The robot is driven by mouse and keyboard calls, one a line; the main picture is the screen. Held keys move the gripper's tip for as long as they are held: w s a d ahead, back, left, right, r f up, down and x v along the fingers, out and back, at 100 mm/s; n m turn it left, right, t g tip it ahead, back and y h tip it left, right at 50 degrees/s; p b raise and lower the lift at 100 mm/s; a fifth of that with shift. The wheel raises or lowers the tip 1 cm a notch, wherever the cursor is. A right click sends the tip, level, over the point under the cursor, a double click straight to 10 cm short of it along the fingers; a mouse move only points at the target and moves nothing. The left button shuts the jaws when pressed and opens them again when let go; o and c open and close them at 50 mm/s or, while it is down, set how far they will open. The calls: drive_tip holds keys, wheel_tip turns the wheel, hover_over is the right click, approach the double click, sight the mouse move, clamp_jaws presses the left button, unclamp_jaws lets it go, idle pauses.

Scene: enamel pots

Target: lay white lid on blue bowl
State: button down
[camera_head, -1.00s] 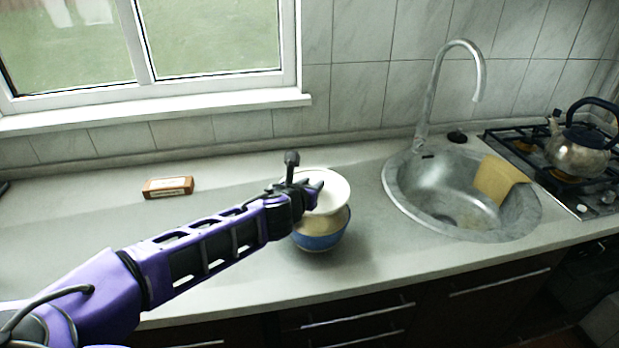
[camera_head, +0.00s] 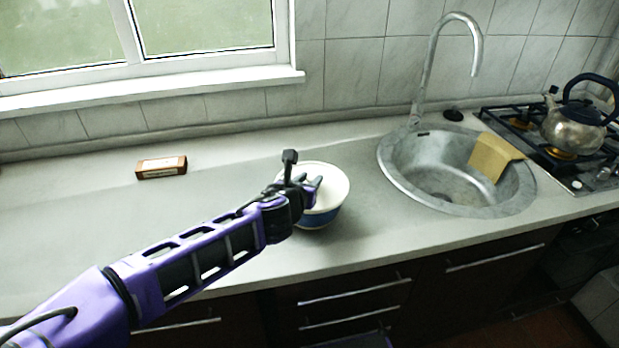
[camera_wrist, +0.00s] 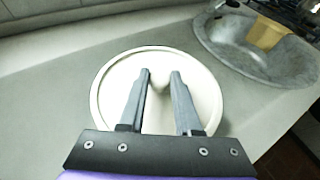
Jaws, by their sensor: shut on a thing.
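The white lid (camera_head: 333,183) is at the top of the blue bowl (camera_head: 322,219) on the counter, and covers its opening from view. In the head view no clear gap shows between lid and bowl. The wrist view shows the lid (camera_wrist: 103,92) as a round white disc with a raised rim and a knob in the middle. My gripper (camera_head: 312,188) is over the lid. In the wrist view its fingers (camera_wrist: 160,78) are shut on the lid's knob. The bowl is hidden under the lid in the wrist view.
A small brown box (camera_head: 161,167) lies on the counter to the left. A round metal sink (camera_head: 440,185) with a yellow cloth (camera_head: 494,157) is to the right, with a kettle (camera_head: 572,130) on the stove beyond. The counter around the bowl is clear.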

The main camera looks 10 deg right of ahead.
drive_tip(key=shift+c, duration=0.2)
unclamp_jaws()
idle(0.4)
drive_tip(key=shift+r, duration=0.1)
drive_tip(key=shift+r+p, duration=1.4)
drive_tip(key=shift+r, duration=0.3)
drive_tip(key=w+r, duration=0.2)
drive_tip(key=w, duration=0.8)
